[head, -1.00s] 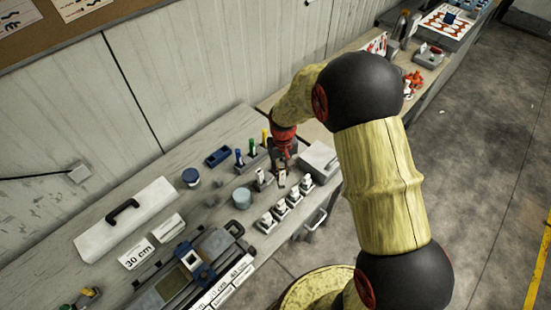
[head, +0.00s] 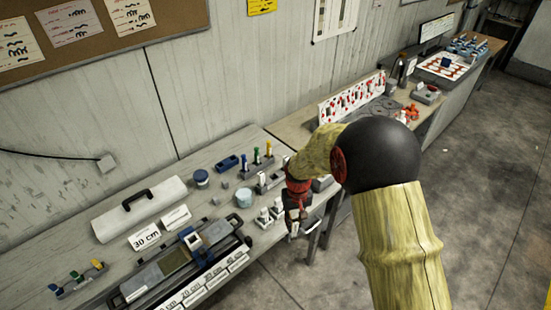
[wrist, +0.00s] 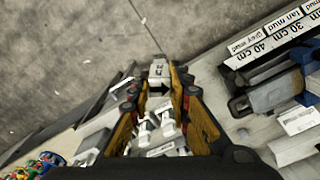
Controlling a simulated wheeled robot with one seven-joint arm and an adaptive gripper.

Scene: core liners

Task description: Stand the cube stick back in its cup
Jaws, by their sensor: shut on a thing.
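My gripper (head: 297,212) points down near the bench's front edge, at the right end of a row of small cups. In the wrist view my gripper (wrist: 159,82) has yellow-orange fingers shut on a small pale grey block (wrist: 158,70), which looks like the cube stick. Its lower part and exact tilt are hard to make out. White sticks in grey cups (head: 264,216) stand just left of the gripper; white sticks also show between the fingers in the wrist view (wrist: 146,130). My arm hides the right end of the row, so I cannot tell which cup is empty.
A rack with blue, green and yellow-topped sticks (head: 257,158) stands behind. Bare floor (head: 480,200) lies beyond the bench's front edge.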

